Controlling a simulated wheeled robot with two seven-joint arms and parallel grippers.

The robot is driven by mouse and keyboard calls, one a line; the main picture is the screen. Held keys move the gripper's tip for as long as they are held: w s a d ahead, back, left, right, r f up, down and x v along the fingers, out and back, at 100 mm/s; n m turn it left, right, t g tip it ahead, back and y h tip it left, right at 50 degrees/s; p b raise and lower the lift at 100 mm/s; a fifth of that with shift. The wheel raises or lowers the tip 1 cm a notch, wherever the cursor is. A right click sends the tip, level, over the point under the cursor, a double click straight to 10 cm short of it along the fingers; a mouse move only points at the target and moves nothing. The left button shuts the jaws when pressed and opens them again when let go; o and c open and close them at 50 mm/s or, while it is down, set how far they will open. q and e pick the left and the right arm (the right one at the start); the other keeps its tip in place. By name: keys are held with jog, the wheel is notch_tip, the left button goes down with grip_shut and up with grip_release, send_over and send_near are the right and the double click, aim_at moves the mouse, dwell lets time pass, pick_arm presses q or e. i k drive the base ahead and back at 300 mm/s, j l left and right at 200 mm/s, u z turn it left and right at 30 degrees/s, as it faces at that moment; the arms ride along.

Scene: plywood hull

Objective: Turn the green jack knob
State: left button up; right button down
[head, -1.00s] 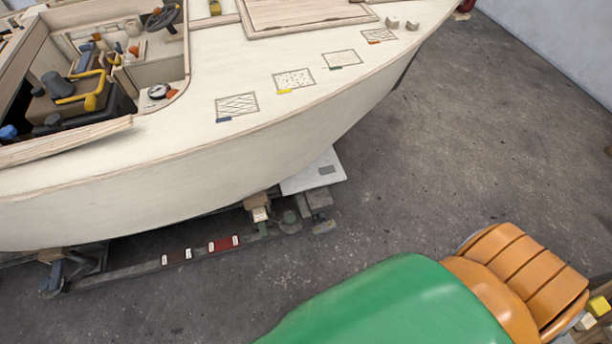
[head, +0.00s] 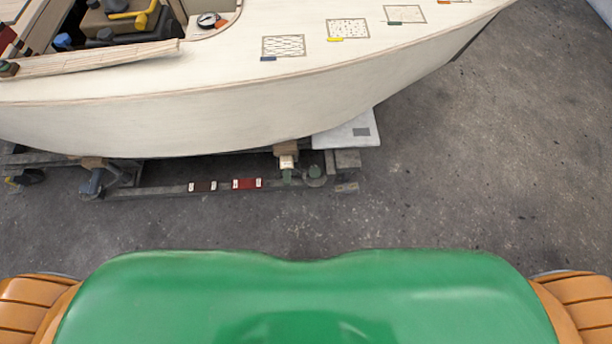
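A small dull-green round part (head: 314,178), which may be the green jack knob, sits low on the cradle under the hull. A narrow dull-green piece (head: 287,176) is just left of it, below a pale block. Both are small and dark, so I cannot tell for certain which is the knob or how it is turned. Neither gripper is in view. Only my green body and orange shoulders show at the bottom, well apart from the cradle.
The white plywood hull (head: 230,118) overhangs the cradle rail (head: 160,190), which carries dark and red labels (head: 246,184). A pale board (head: 345,131) lies right of the jack area. Grey floor (head: 450,190) is clear in front and to the right.

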aim_at(315, 173)
jog(key=i+l, duration=0.2)
jog(key=i+l+u, duration=0.1)
jog(key=i+l, duration=0.15)
jog(key=l, duration=0.2)
jog(key=i+l+u, duration=0.1)
jog(key=i+l, duration=0.1)
jog(key=l, duration=0.1)
